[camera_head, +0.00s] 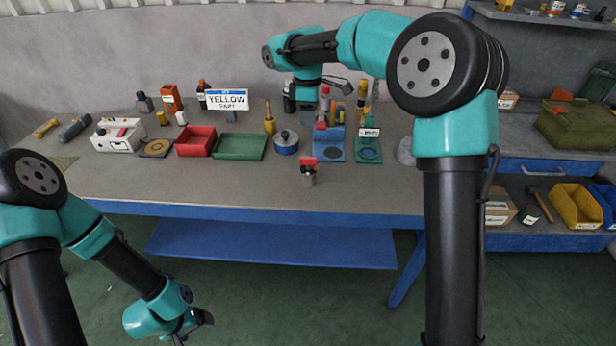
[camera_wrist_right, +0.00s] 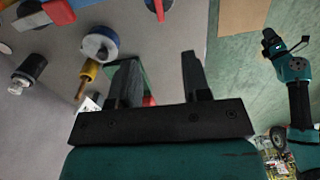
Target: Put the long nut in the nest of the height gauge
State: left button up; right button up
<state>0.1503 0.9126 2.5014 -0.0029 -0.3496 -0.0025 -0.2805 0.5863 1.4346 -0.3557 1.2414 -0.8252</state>
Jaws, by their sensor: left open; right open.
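I cannot tell for sure which piece is the long nut. A small dark and silver cylinder with a red top (camera_head: 308,174) stands alone near the table's front edge. The height gauge is also uncertain; a blue stand with a dark round spot on its base (camera_head: 333,152) is at the middle back. A green base with a ringed round spot (camera_head: 369,153) and a small sign is right of it. My right gripper (camera_wrist_right: 160,72) is open and empty above the table. My left gripper (camera_head: 196,326) is open, low in front of the table, away from these pieces.
A blue round pot (camera_head: 286,146), a green tray (camera_head: 240,147), a red bin (camera_head: 195,141) and a white box (camera_head: 117,136) line the table. The table's front strip is mostly clear. Shelves with bins are at right.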

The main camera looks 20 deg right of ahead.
send_near(309, 158)
notch_tip(309, 158, down, 5)
jog(key=shift+a+f, duration=0.1)
jog(key=shift+a, duration=0.05)
dwell(0.4)
jog(key=shift+f, duration=2.55)
jog(key=shift+c, duration=0.2)
grip_shut()
